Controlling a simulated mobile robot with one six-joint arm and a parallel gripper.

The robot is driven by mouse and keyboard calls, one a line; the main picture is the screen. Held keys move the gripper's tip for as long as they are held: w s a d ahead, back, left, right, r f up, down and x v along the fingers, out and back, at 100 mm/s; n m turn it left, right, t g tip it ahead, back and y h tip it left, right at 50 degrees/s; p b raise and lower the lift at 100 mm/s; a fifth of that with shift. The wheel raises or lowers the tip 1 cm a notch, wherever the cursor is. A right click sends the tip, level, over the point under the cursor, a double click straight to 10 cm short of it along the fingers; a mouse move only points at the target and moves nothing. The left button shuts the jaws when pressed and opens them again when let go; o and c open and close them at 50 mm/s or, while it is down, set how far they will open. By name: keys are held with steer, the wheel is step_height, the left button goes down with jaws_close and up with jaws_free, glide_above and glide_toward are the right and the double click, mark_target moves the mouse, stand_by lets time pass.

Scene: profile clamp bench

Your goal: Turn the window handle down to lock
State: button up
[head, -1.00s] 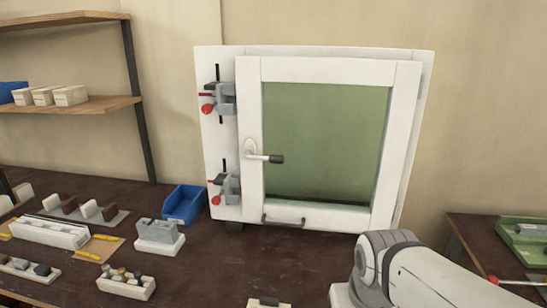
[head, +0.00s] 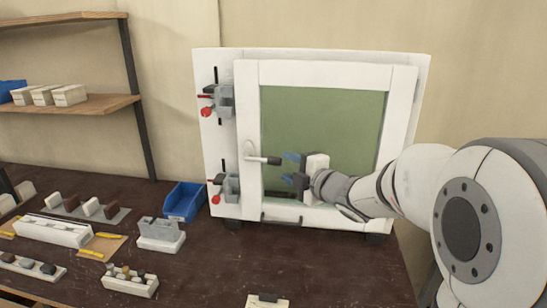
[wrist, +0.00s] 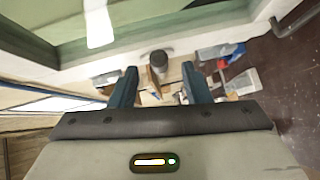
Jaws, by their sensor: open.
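The window handle (head: 263,159) is a white lever with a dark grip on the left side of the white window frame (head: 326,73). The lever lies about level, its grip pointing right. My gripper (head: 288,168) is open and empty in front of the green pane (head: 325,115), just right of the grip and reaching left. The blue fingers sit one above the other. In the wrist view the handle's dark grip end (wrist: 159,58) shows beyond and between my two open fingers (wrist: 160,82). No contact is visible.
Red-tipped clamps (head: 222,98) hold the frame's left side, above and below the handle. A small bar handle (head: 281,218) sits low on the frame. A blue bin (head: 184,202) and several fixtures and blocks stand on the dark bench (head: 225,270) at left.

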mark_target(272, 160)
steer(key=shift+w+a, duration=0.3)
steer(key=shift+a, duration=0.1)
steer(key=p+x, duration=0.1)
steer(key=x, duration=0.6)
steer(key=shift+s, duration=0.1)
jaws_close()
steer(key=shift+d, duration=0.1)
